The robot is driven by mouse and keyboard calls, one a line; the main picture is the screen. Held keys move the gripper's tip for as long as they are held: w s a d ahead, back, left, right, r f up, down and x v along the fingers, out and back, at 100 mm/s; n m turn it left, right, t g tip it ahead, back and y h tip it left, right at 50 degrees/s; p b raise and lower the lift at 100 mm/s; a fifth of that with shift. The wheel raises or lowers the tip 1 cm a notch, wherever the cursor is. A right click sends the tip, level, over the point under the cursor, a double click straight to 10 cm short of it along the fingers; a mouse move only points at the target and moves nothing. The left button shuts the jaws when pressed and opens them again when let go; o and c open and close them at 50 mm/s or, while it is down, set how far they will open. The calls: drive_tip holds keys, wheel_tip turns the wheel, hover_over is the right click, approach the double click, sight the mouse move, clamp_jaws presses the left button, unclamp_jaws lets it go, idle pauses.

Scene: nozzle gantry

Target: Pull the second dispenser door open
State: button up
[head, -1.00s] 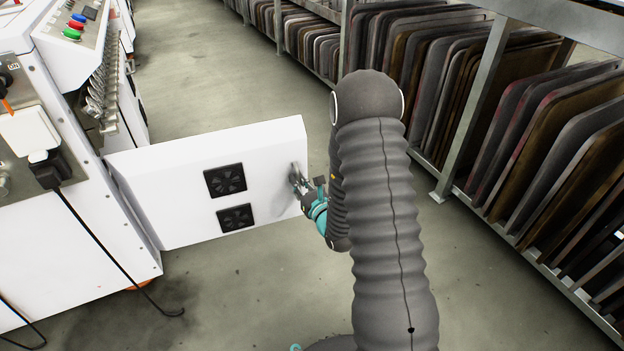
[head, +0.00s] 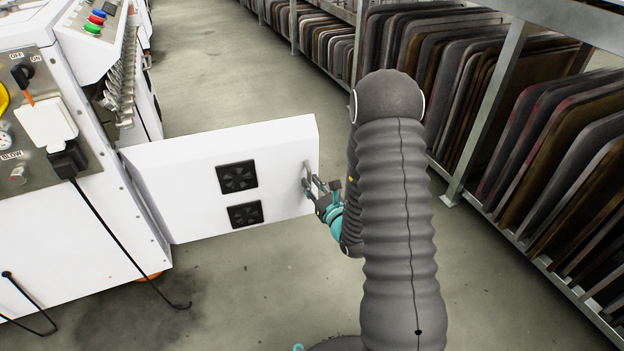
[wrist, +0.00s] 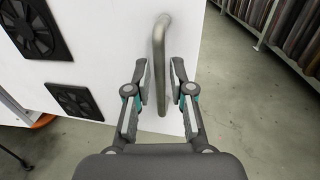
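The white dispenser door (head: 190,185) stands swung wide out from the machine, with two black fan vents (head: 237,177) on its face. It fills the upper left of the wrist view (wrist: 110,40). A grey bar handle (head: 307,178) sits near its free edge; in the wrist view the handle (wrist: 159,60) runs down between my fingers. My gripper (wrist: 162,88) has one finger on each side of the handle, with a visible gap at least on the right side. In the head view my gripper (head: 318,190) is at the handle, partly hidden by my arm.
The white machine (head: 75,225) with buttons, switches and a black cable (head: 110,240) stands at the left. A metal rack (head: 480,115) of upright dark boards lines the right side. Grey floor between them is clear.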

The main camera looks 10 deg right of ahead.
drive_tip(key=shift+v, duration=2.7)
